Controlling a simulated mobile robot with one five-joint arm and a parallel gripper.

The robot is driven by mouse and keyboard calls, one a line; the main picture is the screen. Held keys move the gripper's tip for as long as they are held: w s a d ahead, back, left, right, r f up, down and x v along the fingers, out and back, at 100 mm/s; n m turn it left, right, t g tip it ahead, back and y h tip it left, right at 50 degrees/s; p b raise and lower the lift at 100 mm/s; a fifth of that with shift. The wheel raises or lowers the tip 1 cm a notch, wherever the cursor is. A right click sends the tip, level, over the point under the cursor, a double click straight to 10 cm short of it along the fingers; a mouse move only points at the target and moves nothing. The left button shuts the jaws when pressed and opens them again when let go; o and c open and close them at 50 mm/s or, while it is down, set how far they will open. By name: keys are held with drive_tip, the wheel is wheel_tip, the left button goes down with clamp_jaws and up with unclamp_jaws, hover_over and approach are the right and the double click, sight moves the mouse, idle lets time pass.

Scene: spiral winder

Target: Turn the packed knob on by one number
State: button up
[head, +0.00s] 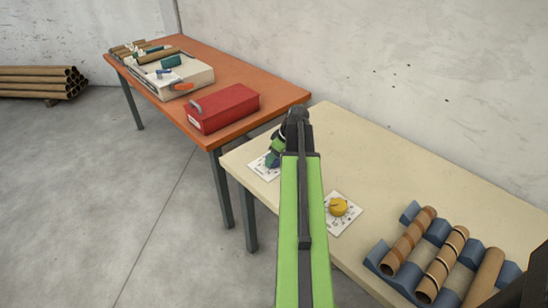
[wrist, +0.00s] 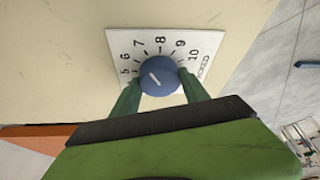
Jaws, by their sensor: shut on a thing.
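The blue round knob (wrist: 166,67) sits on a white number card (wrist: 122,38) in the wrist view. The card shows numbers from about 5 to 10 around the knob, and a partly legible word ending in "CKED" at its right. The knob's white line points to the upper left, roughly toward the 7. My gripper (wrist: 160,82) is shut on the knob, with one green finger on each side. In the head view my gripper (head: 274,157) is at the left end of the cream table, over the card (head: 257,171), and mostly hides the knob.
A yellow knob (head: 338,207) on another card stands right of my arm. Blue cradles (head: 377,255) with brown tubes lie at the table's right. The orange table (head: 228,72) behind holds a red box (head: 226,110) and a white machine (head: 190,85). Brown tubes (head: 40,82) lie on the floor.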

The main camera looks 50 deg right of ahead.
drive_tip(key=o, duration=1.4)
drive_tip(key=p+v, duration=1.6)
drive_tip(key=v, duration=0.1)
drive_tip(key=shift+r, duration=0.25)
